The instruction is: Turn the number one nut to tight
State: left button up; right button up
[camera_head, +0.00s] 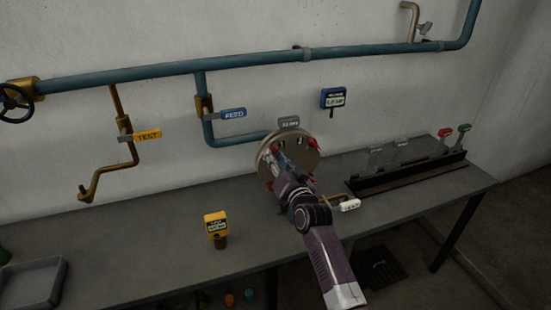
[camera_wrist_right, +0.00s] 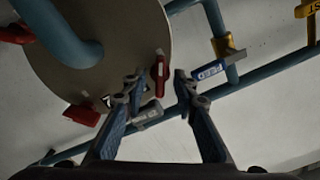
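A round tan flange disc (camera_head: 312,159) stands above the bench at the end of the blue pipe, with red nuts around its rim. In the right wrist view the disc (camera_wrist_right: 125,35) fills the upper left. One red nut (camera_wrist_right: 160,76) shows between and just beyond my right gripper's fingertips (camera_wrist_right: 160,85), which are apart and not closed on it. Another red nut (camera_wrist_right: 82,115) is at the left finger's left. I cannot read which nut is number one. In the head view my right gripper (camera_head: 279,163) is at the disc's face. My left gripper is not in view.
A grey tag (camera_head: 289,122) tops the disc. A blue FEED handle (camera_head: 232,113), yellow TEST handle (camera_head: 147,135) and small display (camera_head: 333,97) are nearby. A yellow-topped device (camera_head: 216,224) stands on the bench (camera_head: 140,250); a lever rack (camera_head: 400,178) is at right, a grey tray (camera_head: 35,283) at left.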

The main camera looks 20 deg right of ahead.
jog(key=s, duration=1.2)
jog(key=shift+d, duration=0.25)
jog(key=shift+f, duration=0.1)
jog(key=s+a+f+n+g+b, duration=0.1)
jog(key=s+f+g, duration=0.3)
jog(key=f, duration=1.1)
jog(key=s+a+f+n+g+b, duration=0.15)
jog(key=s+f, duration=0.45)
jog(key=f, duration=0.9)
jog(key=s+a+f+n+g+b, duration=0.1)
jog(key=s+f+g, duration=0.3)
jog(key=f, duration=1)
jog(key=s+f+n+g+b, duration=0.1)
jog(key=s+f+n+g, duration=0.25)
jog(key=s+f, duration=1.55)
jog(key=s+d+f+g, duration=0.1)
jog(key=s+f+g, duration=0.1)
jog(key=s, duration=0.9)
jog(key=s+d+f+n+g+b, duration=0.1)
jog(key=s+d+f+g, duration=0.1)
jog(key=s, duration=1)
jog(key=shift+s+d+f+h, duration=0.25)
jog(key=shift+f+h, duration=0.05)
jog(key=shift+f, duration=0.6)
